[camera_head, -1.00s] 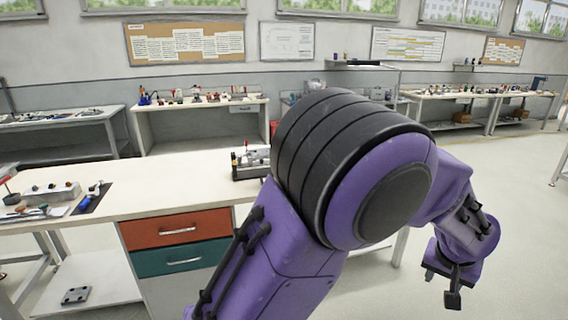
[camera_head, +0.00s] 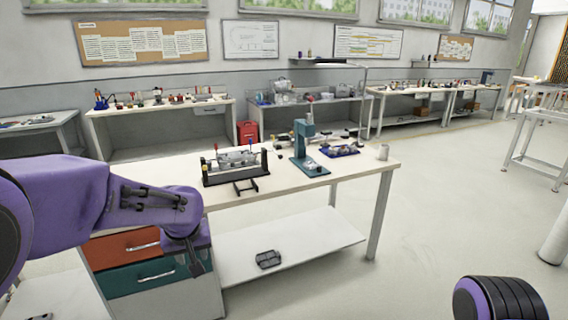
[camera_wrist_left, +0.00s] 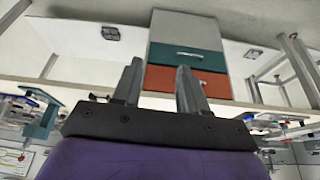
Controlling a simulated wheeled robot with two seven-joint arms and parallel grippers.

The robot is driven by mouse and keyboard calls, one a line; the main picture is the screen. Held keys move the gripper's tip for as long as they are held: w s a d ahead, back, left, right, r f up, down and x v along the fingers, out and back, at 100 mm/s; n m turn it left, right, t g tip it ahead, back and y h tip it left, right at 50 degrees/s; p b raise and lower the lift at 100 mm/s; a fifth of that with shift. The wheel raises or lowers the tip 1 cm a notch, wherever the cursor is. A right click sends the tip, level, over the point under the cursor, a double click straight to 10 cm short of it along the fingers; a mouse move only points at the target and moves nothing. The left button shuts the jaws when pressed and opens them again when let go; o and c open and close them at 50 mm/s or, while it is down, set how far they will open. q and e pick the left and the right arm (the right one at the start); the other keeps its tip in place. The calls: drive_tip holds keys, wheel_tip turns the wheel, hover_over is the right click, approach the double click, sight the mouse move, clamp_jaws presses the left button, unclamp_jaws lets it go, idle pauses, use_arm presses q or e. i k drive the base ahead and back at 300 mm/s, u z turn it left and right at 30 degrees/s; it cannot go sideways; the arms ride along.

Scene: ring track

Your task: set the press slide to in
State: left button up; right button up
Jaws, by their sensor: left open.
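A teal press (camera_head: 303,140) with an upright column stands on the workbench (camera_head: 357,172), right of centre in the head view. Its base plate lies on the bench top. Its slide is too small to tell which way it is set. A teal upright, seemingly the press, shows upside down in the left wrist view (camera_wrist_left: 40,115). My left gripper (camera_head: 194,262) hangs beside the bench's front, in front of the drawers, well left of and below the press. Its two fingers (camera_wrist_left: 157,75) are apart and empty. My right gripper is out of view.
A black-framed fixture (camera_head: 235,168) stands left of the press. Red (camera_head: 122,247) and teal (camera_head: 143,277) drawers sit under the bench. Open floor lies to the right.

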sight(310, 165)
drive_tip(key=i, duration=1.55)
drive_tip(key=z, duration=0.05)
